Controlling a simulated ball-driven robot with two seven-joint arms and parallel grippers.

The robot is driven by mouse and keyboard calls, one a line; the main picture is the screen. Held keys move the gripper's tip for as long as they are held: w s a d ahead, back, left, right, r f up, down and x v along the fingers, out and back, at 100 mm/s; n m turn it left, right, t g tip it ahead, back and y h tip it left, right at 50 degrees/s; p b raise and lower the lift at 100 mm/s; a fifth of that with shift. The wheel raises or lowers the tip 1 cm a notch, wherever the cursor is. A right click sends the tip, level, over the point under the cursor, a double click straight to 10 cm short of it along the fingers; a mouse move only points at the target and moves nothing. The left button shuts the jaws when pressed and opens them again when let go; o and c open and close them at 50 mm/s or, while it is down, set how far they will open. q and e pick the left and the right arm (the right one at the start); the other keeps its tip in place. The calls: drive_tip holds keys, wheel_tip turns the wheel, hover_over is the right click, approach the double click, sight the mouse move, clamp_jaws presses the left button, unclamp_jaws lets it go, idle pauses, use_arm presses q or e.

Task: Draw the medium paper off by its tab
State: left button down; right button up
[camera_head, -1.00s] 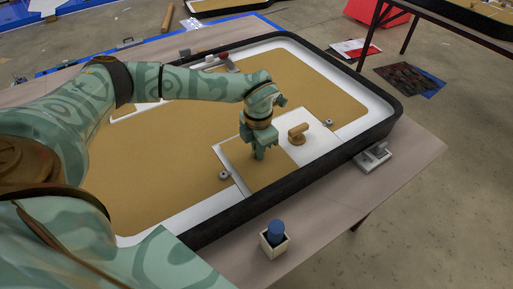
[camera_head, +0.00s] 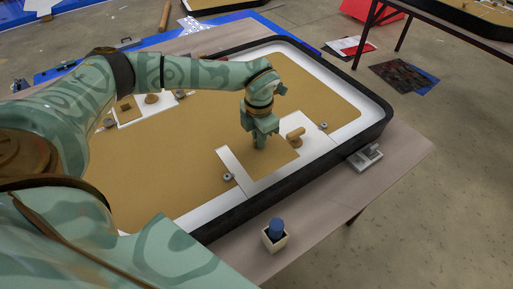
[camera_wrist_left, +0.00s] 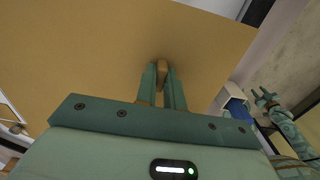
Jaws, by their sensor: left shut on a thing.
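The medium paper, a tan sheet (camera_head: 281,163), lies over a white panel (camera_head: 233,168) at the front of the black-rimmed lightbox (camera_head: 305,178). My left gripper (camera_head: 261,143) is above the sheet and shut on a small tan tab, which also shows between its fingers in the left wrist view (camera_wrist_left: 163,74). The gripper partly hides the tab in the head view. A wooden handle (camera_head: 296,134) stands on the white panel just right of the gripper. My right gripper (camera_wrist_left: 266,98) shows small at the right of the left wrist view; its jaws are too small to judge.
A blue cylinder in a pale square cup (camera_head: 275,240) stands on the table in front of the lightbox. A grey fitting (camera_head: 365,158) sits outside its right rim. Small grey knobs (camera_head: 227,177) flank the panel. Several wooden pieces (camera_head: 152,98) are at the back left.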

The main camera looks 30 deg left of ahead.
use_arm(q)
drive_tip(key=shift+r+p, duration=2.8)
drive_tip(key=shift+r, duration=0.65)
drive_tip(key=shift+f, duration=0.1)
